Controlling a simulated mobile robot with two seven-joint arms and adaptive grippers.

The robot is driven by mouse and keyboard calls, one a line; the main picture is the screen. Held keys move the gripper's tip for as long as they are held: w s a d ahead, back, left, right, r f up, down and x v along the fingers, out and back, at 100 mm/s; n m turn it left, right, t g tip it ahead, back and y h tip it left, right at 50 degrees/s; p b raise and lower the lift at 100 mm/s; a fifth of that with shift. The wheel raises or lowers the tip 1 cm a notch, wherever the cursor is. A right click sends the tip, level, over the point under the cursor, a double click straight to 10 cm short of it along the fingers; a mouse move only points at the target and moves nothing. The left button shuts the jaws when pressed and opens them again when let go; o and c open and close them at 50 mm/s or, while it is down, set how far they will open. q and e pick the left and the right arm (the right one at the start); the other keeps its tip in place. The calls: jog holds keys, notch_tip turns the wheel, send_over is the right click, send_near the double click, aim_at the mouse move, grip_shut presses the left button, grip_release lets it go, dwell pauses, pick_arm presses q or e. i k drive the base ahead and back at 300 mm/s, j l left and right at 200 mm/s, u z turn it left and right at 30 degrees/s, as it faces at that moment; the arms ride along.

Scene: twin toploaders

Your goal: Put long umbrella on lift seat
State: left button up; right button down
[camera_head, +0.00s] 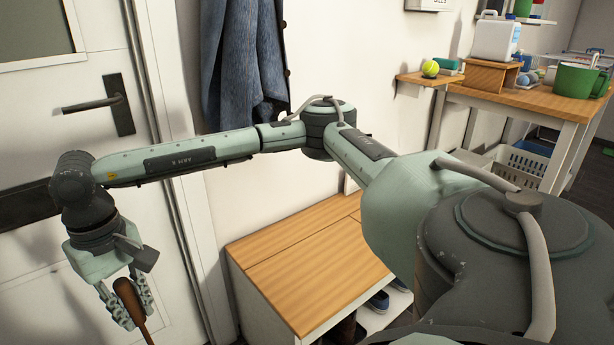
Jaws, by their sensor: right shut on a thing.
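My right gripper (127,302) hangs at the lower left, in front of the white door. It is shut on a brown wooden-looking rod or handle (133,305), which appears to be part of the long umbrella. The rod leans, and its lower part runs out of the bottom of the picture. The low bench with a light wood top (300,270) appears to be the lift seat. Its top is flat and bare, with a seam near the wall side. It lies to the right of the gripper, and my right arm passes above it. My left gripper is not in view.
A white door with a dark handle (114,104) is at the left. A blue denim garment (238,60) hangs on the wall above the bench. Dark shoes (379,301) sit under the bench. A wooden table (540,102) with a green mug (575,81) stands at the right.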

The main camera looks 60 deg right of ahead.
aim_at(320, 278)
jog(key=k+l, duration=0.2)
jog(key=k+l+z, duration=0.1)
jog(key=l, duration=0.35)
jog(key=k+l, duration=0.3)
jog(key=k+l+z, duration=0.1)
jog(key=l, duration=0.25)
jog(key=k, duration=0.1)
